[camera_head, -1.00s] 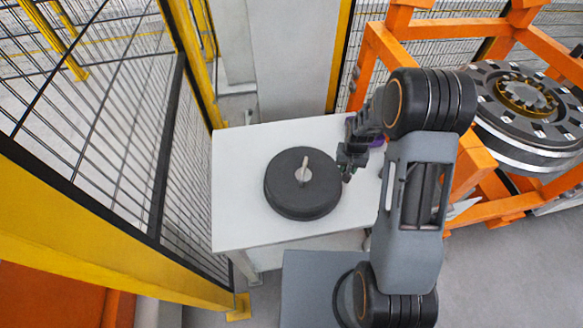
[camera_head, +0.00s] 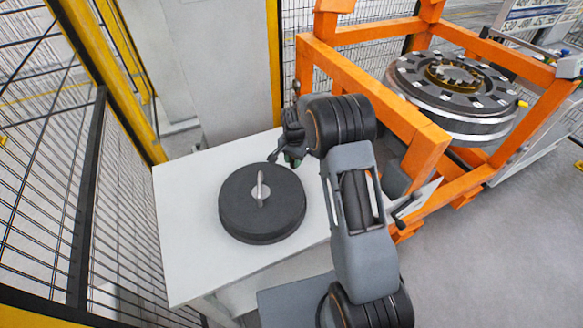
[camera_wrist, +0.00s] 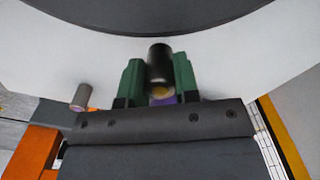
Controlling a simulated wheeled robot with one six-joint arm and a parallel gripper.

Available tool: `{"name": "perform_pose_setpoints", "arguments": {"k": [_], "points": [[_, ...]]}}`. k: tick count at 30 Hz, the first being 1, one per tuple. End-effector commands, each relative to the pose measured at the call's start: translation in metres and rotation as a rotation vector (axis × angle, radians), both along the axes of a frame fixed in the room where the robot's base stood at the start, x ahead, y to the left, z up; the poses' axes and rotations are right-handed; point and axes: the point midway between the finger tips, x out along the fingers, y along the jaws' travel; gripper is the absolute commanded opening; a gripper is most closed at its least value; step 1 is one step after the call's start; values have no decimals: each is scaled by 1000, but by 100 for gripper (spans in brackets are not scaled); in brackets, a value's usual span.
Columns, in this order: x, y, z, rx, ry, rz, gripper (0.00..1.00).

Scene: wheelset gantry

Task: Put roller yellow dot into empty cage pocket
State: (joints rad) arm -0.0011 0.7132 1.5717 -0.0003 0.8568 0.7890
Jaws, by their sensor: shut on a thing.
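In the wrist view, my gripper (camera_wrist: 158,82) has two green fingers shut on a dark roller (camera_wrist: 159,60). In the head view, my gripper (camera_head: 288,157) is low over the white table, just behind and right of the black disc; the roller is too small to make out there. The bearing ring with its cage (camera_head: 455,82) sits in the orange gantry at the right, well apart from my gripper. Dark and light segments alternate around its rim; I cannot tell which pocket is empty.
A black disc (camera_head: 250,222) with an upright grey handle lies on the white table (camera_head: 195,245). A second, greyish roller (camera_wrist: 80,97) is left of my gripper. Orange gantry beams (camera_head: 385,105) stand between table and ring. A mesh fence (camera_head: 120,230) borders the left.

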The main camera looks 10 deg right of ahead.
Motion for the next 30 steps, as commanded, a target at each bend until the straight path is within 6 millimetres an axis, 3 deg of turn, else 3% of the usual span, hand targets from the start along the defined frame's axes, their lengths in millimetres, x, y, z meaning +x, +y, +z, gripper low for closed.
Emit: {"name": "perform_pose_setpoints", "arguments": {"k": [12, 23, 24, 27, 30], "points": [[0, 0, -38, 0, 0, 1, 0], [0, 0, -43, 0, -1, 1, 0], [0, 0, -42, 0, 0, 1, 31], [0, 0, -42, 0, 0, 2, 40], [0, 0, -42, 0, 0, 2, 40]]}}
